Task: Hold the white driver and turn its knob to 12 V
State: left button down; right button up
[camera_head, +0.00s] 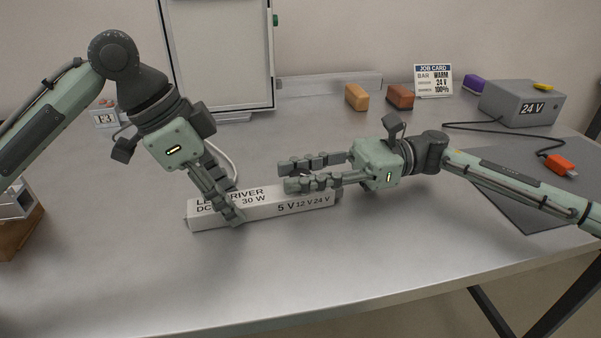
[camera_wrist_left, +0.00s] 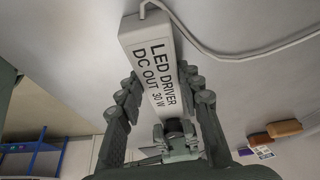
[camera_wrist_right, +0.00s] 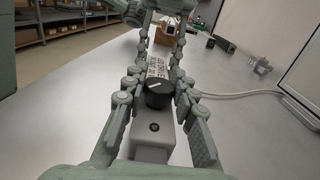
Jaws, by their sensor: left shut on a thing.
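The white driver (camera_head: 262,212), a long box marked "LED DRIVER", lies on the table and also shows in the left wrist view (camera_wrist_left: 152,62). My left gripper (camera_head: 232,205) is shut on it near its lettered end, one finger down each long side. The black knob (camera_wrist_right: 158,94) sits on the driver's top, with a white pointer line; it is hidden in the head view. The labels 5 V, 12 V and 24 V are on the driver's side. My right gripper (camera_head: 286,174) is open, its fingers on either side of the knob. I cannot tell which label the pointer faces.
A white cable (camera_wrist_left: 220,52) leaves the driver's end. A grey 24 V box (camera_head: 520,104) is at right. The front table is clear.

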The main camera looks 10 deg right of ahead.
grip_shut()
jog(key=shift+m+t, duration=0.3)
jog(key=shift+t, duration=0.2)
jog(key=m+t, duration=0.2)
jog(key=t, duration=0.1)
jog(key=m+t+h, duration=0.1)
jog(key=m+t, duration=0.1)
jog(key=t, duration=0.2)
jog(key=shift+s+f+m, duration=0.1)
jog(key=shift+f+m, duration=0.05)
jog(key=shift+m, duration=0.25)
jog(key=shift+m+t+h, duration=1.4)
jog(key=shift+m+t, duration=0.2)
jog(key=shift+t, duration=0.7)
jog(key=shift+m+t, duration=0.3)
jog(key=o, duration=0.8)
grip_release()
jog(key=shift+o, duration=0.2)
